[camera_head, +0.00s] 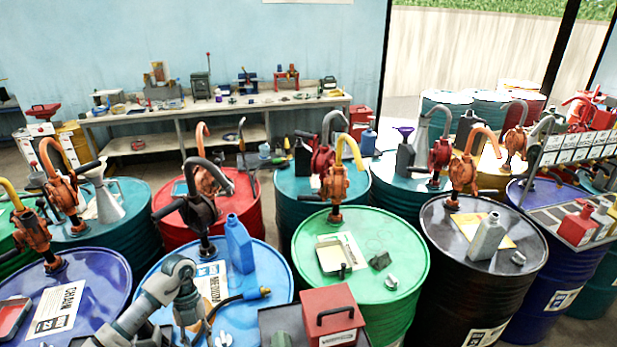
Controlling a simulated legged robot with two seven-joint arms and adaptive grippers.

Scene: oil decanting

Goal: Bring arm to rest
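My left arm reaches in from the bottom left, and its gripper (188,312) hangs over the near edge of the blue drum (272,262). The gripper points down. Its fingers are small and overlap the things behind, so I cannot tell whether they are open or shut. A blue bottle (239,245) stands upright on this drum, apart from the gripper. A hose with a dark and yellow nozzle (245,296) lies to the right of the gripper. A dark hand pump (201,212) rises from the drum behind my arm. My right gripper is not in view.
A red box (332,317) stands right of the blue drum. A green drum (395,255), a black drum (442,215) and a purple drum (95,270) crowd around, several with tall pumps. A workbench (225,106) stands along the back wall.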

